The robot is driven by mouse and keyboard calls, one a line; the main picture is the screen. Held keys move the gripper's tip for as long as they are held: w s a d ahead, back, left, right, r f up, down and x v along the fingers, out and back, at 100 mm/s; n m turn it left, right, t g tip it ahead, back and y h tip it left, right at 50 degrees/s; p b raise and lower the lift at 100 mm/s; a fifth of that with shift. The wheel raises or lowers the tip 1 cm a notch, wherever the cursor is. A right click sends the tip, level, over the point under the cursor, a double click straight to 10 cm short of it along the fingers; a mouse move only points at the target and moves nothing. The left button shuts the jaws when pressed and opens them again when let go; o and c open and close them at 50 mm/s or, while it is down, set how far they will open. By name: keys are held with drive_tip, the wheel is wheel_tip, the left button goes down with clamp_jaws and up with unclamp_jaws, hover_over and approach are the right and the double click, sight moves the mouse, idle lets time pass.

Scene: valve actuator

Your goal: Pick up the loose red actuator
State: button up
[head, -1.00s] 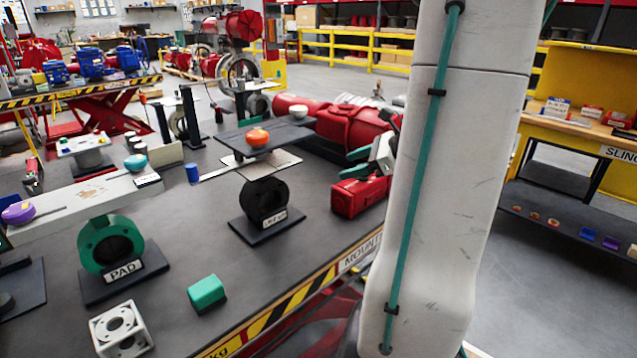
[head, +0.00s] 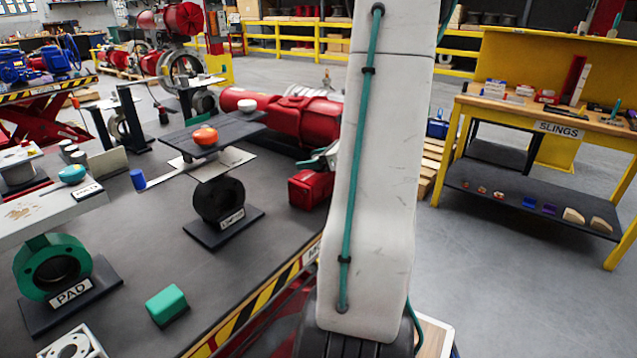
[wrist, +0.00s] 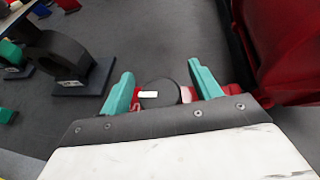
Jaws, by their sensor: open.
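A red actuator (head: 310,188) with a boxy body sits near the bench's right edge in the head view, partly hidden by my arm. In the wrist view a round black cap with a white label (wrist: 160,94) lies between my fingers, with red parts of the actuator (wrist: 187,94) showing beside it. My gripper (wrist: 160,70) is open, its teal fingers on either side of the cap with gaps visible. In the head view my gripper (head: 322,158) is just above the red body, mostly hidden behind my arm. Contact cannot be told.
A large red cylindrical body (head: 285,115) lies behind; a big red body (wrist: 287,45) is close at the right in the wrist view. A black ring on a stand (head: 219,200) is to the left. The SLINGS bench (head: 545,125) stands right, across open floor.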

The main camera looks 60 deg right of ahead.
clamp_jaws()
drive_tip(key=shift+r, duration=0.1)
drive_tip(key=shift+r, duration=0.1)
